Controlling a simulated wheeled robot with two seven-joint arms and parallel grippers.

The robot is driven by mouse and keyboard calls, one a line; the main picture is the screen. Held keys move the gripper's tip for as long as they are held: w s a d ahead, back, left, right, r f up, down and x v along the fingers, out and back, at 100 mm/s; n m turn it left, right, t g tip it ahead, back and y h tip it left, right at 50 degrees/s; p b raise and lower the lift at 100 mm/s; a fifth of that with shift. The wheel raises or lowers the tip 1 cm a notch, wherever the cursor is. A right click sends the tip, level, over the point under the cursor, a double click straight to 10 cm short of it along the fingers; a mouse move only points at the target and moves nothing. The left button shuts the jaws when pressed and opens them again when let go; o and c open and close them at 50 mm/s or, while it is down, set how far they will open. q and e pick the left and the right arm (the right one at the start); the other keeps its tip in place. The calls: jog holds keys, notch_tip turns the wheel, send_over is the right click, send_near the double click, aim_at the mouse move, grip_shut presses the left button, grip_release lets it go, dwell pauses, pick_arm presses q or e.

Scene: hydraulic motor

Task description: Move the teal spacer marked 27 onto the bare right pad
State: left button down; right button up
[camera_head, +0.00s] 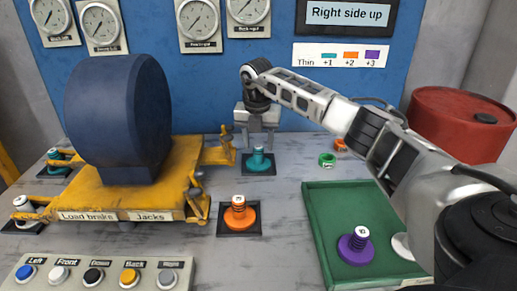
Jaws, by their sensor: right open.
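A teal spacer (259,160) with a pale top stands upright on the dark back right pad (247,171); its number is too small to read. My right gripper (258,148) is open, pointing down directly above this spacer. I cannot tell whether the fingers touch it. An orange spacer (239,217) with a white marked top stands on the front right pad (256,233). Neither of these two pads is bare. Another teal piece (56,160) is at the back left, partly hidden by the yellow frame. My left gripper is not in view.
A blue motor (117,115) sits on a yellow frame (130,199) left of the gripper. A green tray (328,224) holds a purple spacer (354,245). A small green ring (327,159) lies near the arm. A button panel (98,274) is in front; a red drum (462,125) stands right.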

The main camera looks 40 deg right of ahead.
aim_at(258, 149)
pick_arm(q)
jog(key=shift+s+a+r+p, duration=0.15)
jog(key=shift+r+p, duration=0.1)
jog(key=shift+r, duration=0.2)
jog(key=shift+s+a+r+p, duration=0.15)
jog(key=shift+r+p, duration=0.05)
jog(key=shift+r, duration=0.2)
pick_arm(e)
notch_tip(258, 149, up, 8)
jog(key=shift+s+a+r, duration=0.25)
jog(key=shift+s+a, duration=0.05)
jog(key=shift+a, duration=0.1)
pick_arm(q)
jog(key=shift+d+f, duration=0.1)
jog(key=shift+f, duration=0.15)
